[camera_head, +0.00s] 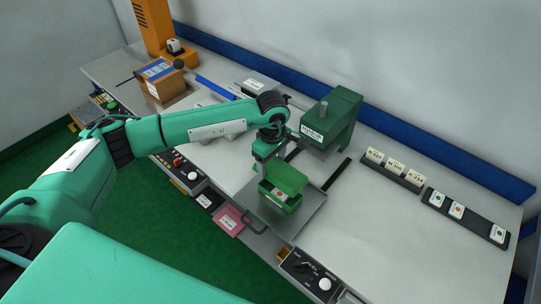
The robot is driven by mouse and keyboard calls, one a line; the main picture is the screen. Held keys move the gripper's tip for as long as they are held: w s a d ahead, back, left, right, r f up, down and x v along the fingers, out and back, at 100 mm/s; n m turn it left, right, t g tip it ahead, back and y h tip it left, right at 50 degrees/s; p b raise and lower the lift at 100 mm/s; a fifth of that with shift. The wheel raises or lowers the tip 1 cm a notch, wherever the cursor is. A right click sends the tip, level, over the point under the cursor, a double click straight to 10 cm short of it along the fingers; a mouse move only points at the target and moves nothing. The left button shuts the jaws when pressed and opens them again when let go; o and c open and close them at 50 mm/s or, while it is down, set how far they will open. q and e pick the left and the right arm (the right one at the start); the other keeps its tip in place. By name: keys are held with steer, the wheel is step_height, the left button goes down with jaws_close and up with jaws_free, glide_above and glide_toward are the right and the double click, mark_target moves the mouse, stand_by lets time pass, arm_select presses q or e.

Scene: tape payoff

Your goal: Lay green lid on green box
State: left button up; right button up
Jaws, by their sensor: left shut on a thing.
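The green box (291,208) stands on a grey metal plate in the middle of the bench. The green lid (286,176) is at the top of the box, over its far part and tilted. The near part of the box looks open, with something orange inside. My left gripper (263,168) points down at the lid's left edge and is shut on the lid. Its fingertips are partly hidden, and I cannot tell whether the lid touches the box rim. My right gripper is not in view.
A dark green machine (333,119) stands just behind the box. Card racks (392,172) are to the right, and a brown box (166,88) is at the back left. A pink pad (229,221) lies at the front edge. The bench's front right surface is mostly clear.

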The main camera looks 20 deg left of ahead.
arm_select(q)
steer(key=shift+d, duration=0.1)
steer(key=shift+f, duration=0.65)
steer(key=shift+f+b, duration=0.35)
step_height(320, 180, down, 2)
steer(key=shift+f+b, duration=0.25)
steer(key=shift+b, duration=0.2)
steer(key=shift+f+b, duration=0.7)
steer(key=shift+f, duration=0.15)
steer(key=shift+f+b, duration=0.35)
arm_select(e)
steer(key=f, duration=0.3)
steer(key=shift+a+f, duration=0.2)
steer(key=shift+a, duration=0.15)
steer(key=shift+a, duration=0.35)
